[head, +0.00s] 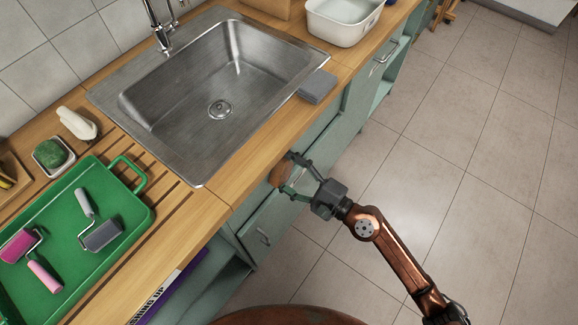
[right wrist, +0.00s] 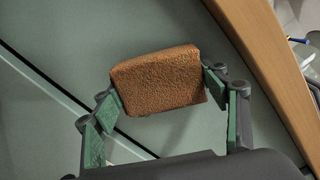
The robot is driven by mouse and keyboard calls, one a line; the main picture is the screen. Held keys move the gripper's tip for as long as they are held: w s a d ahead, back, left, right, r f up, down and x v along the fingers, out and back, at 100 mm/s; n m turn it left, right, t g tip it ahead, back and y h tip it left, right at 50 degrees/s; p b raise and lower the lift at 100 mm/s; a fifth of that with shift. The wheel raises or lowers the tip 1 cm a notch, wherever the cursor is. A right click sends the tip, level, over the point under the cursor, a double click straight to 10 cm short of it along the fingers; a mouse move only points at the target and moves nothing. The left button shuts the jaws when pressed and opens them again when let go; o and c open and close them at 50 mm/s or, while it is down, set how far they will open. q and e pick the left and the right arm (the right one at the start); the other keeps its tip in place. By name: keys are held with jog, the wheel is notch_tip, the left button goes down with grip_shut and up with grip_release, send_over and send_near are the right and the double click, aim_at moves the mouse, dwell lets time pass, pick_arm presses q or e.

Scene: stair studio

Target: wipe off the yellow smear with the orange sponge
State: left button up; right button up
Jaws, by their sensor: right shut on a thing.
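The orange sponge (right wrist: 160,80) is a brownish-orange block in the right wrist view. My right gripper (right wrist: 165,95) is shut on it, with green finger pads pressed on its left and right ends. In the head view the sponge (head: 278,175) shows beside the counter's front edge, and my right gripper (head: 290,177) holds it in front of the green cabinet doors. I cannot see a yellow smear in either view. My left gripper is not in view.
A steel sink (head: 200,85) is set in the wooden counter (head: 240,150). A grey block (head: 317,86) lies near the counter edge. A green tray (head: 140,215) with paint rollers is at left, a white basin (head: 340,25) at the back. The tiled floor (head: 400,175) at right is clear.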

jog(key=shift+s, duration=0.1)
jog(key=shift+s+d+f, duration=0.1)
jog(key=shift+d+f, duration=0.05)
jog(key=shift+d, duration=0.1)
jog(key=shift+b+v, duration=0.9)
jog(key=shift+v, duration=1.45)
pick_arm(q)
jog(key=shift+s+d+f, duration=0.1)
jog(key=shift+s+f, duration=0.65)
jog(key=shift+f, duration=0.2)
pick_arm(e)
jog(key=shift+s+d, duration=0.2)
jog(key=shift+d, duration=0.1)
